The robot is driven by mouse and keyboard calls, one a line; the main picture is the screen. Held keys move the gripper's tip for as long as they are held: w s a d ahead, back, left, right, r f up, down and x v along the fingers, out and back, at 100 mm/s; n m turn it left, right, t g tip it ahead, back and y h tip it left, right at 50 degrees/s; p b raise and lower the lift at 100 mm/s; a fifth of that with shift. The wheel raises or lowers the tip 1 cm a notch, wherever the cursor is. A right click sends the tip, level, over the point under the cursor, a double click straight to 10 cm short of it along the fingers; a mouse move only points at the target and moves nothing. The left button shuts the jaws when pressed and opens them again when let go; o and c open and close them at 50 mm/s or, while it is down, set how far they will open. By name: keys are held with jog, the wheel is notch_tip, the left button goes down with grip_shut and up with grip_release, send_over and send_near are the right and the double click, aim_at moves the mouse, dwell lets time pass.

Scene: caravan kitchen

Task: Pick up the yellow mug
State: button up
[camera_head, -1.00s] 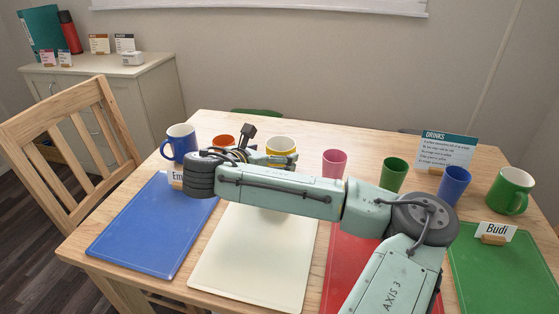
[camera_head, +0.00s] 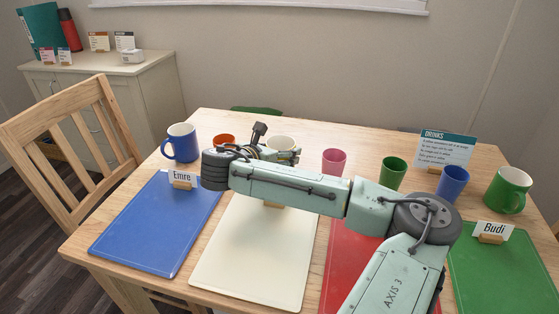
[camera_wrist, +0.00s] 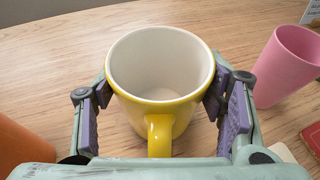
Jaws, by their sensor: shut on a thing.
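The yellow mug (camera_wrist: 160,108) stands upright between the two fingers of my gripper (camera_wrist: 160,100) in the wrist view. It is empty, white inside, and its handle points towards the wrist. The purple finger pads press on both sides of the mug. In the head view, only the pale rim and inside of the mug (camera_head: 281,143) show behind my gripper (camera_head: 276,156); my arm hides the rest. Whether the mug's base touches the table I cannot tell.
An orange cup (camera_head: 223,140) stands left of the mug and a pink cup (camera_head: 334,161) stands right. A blue mug (camera_head: 181,143) is farther left. Green and blue cups, a green mug (camera_head: 509,190) and a drinks sign (camera_head: 447,149) are at the right. Coloured mats lie in front.

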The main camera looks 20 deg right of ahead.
jog(key=c, duration=0.8)
jog(key=shift+r, duration=0.15)
